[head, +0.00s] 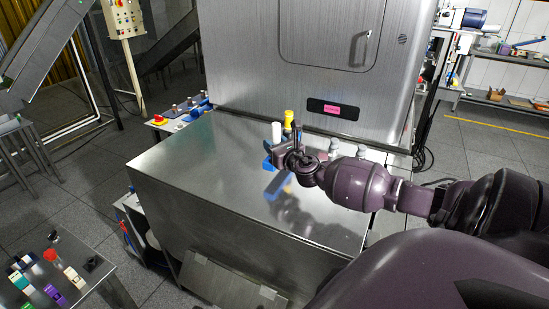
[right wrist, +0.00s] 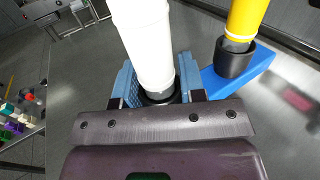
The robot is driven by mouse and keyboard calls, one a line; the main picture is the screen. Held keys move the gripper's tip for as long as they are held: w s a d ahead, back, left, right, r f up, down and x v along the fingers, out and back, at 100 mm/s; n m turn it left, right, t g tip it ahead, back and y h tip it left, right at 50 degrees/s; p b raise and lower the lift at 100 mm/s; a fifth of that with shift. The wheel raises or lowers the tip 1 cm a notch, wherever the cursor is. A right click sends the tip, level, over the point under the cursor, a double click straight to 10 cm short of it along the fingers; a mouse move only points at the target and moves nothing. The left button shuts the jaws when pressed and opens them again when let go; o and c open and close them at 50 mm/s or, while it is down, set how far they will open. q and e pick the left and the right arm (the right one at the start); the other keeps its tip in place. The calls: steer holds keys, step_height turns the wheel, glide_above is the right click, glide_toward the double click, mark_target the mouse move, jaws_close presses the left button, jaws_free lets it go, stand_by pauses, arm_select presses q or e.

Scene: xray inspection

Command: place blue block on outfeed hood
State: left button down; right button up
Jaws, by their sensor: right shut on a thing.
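The blue block (head: 267,164) is at my right gripper (head: 292,155), over the steel outfeed hood (head: 200,165). Its reflection shows below it on the steel, apart from it. In the right wrist view the blue block (right wrist: 240,70) runs to the right. A white cylinder (right wrist: 145,40) and a yellow cylinder (right wrist: 247,15) stand upright in black cups on it. My right gripper (right wrist: 158,92) is shut, its fingers on both sides of the white cylinder's cup; the exact contact is partly hidden. My left gripper is not in view.
A tall steel cabinet (head: 300,60) with a pink label rises behind the hood. Small grey-topped items (head: 362,151) stand at the hood's back right. The hood's left and front top is clear. A side table with coloured items (head: 50,280) is at lower left.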

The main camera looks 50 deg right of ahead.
step_height(320, 180, down, 4)
steer(key=shift+f+b, duration=0.1)
steer(key=shift+b, duration=0.65)
steer(key=shift+f, duration=0.15)
steer(key=o, duration=1)
steer(key=shift+o, duration=0.2)
